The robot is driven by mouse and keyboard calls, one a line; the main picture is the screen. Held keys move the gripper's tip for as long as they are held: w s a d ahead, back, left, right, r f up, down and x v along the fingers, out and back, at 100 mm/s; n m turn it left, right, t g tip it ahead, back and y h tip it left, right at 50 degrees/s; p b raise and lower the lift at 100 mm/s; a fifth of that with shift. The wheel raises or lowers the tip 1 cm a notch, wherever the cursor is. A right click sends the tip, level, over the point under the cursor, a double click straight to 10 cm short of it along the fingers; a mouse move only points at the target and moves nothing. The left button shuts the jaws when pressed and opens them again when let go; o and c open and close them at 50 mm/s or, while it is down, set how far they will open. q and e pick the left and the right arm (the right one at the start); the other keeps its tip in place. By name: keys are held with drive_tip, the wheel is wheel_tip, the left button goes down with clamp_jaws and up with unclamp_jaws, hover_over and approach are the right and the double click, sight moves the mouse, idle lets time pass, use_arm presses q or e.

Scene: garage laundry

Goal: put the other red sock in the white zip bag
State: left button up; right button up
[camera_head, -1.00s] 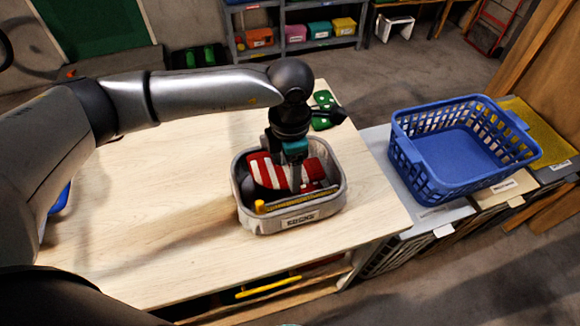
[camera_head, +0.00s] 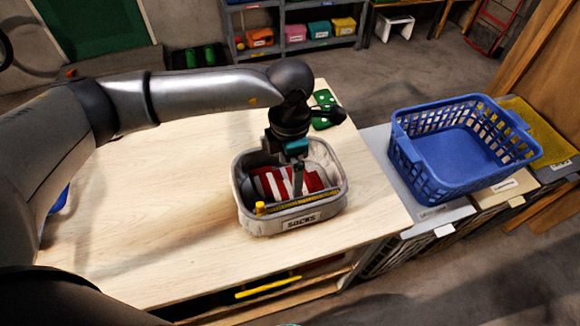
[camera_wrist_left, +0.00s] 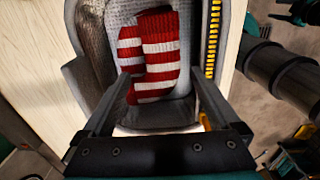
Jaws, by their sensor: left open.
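A red-and-white striped sock (camera_head: 278,184) lies in the grey bin (camera_head: 250,215) labelled "SOCKS" on the table; it also shows in the left wrist view (camera_wrist_left: 159,62). A second striped piece (camera_wrist_left: 130,48) shows beside and partly behind it; I cannot tell if it is a separate sock. My left gripper (camera_head: 298,188) points down into the bin. In the left wrist view its fingers (camera_wrist_left: 160,84) are apart, one on each side of the sock's lower end, with no clear grip.
A yellow-and-black strip (camera_head: 305,203) runs along the bin's near side. A green item (camera_head: 324,108) lies behind the bin. A blue basket (camera_head: 460,190) stands to the right, apparently empty. The table's left and front are mostly clear.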

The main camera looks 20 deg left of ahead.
use_arm(q)
drive_tip(key=shift+r+p, duration=0.35)
drive_tip(key=shift+r, duration=0.2)
wheel_tip(320, 180, up, 12)
